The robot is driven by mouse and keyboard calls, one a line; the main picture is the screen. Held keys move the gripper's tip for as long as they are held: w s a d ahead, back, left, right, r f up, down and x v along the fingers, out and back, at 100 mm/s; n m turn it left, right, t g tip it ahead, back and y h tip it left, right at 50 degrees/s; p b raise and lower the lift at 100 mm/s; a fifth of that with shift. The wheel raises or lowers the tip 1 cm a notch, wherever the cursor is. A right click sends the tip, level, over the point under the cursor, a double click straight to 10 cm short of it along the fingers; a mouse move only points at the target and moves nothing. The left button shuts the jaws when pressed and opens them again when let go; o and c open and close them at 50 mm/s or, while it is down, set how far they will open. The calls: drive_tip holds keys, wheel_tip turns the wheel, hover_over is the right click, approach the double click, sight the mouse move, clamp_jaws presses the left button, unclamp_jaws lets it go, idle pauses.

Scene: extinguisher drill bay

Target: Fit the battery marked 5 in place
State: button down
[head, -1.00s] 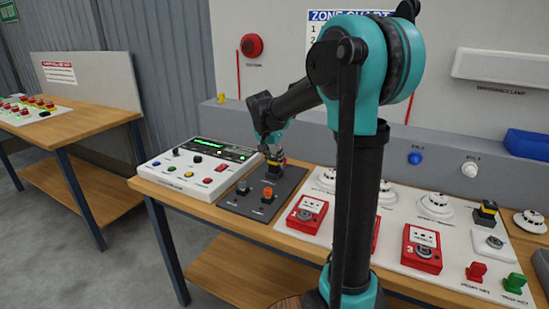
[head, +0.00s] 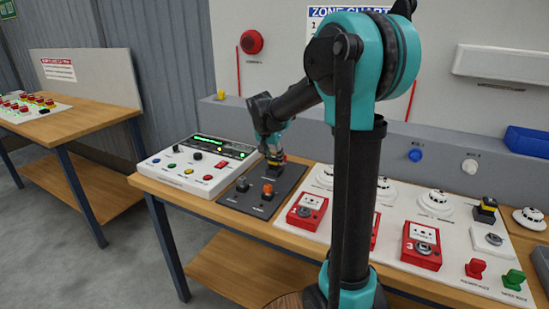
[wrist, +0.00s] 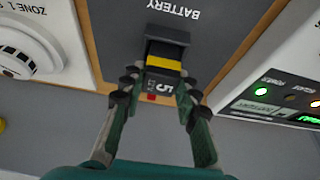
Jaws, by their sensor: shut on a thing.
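The battery marked 5 (wrist: 163,84) is dark with a yellow band and a white 5. My gripper (wrist: 160,80) is shut on its sides in the wrist view. The battery's far end meets a dark raised holder (wrist: 167,36) on the grey plate labelled BATTERY (wrist: 215,45). I cannot tell how deep it sits. In the head view my gripper (head: 273,153) is over the back of the dark plate (head: 232,199), with the battery (head: 276,160) beneath it, seen small and partly hidden.
A white control panel (head: 167,172) with lit lamps stands left of the plate. Two switches, one orange-topped (head: 268,190), stand in front of the battery. Red call points (head: 307,211) and white detectors (head: 436,202) are to the right. A grey ledge (head: 300,136) runs behind.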

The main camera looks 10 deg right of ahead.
drive_tip(key=c, duration=1)
unclamp_jaws()
drive_tip(key=shift+c, duration=0.2)
drive_tip(key=shift+o, duration=0.2)
drive_tip(key=shift+f, duration=0.1)
drive_tip(key=shift+o, duration=1.3)
drive_tip(key=shift+r, duration=3.55)
drive_tip(key=shift+s, duration=0.15)
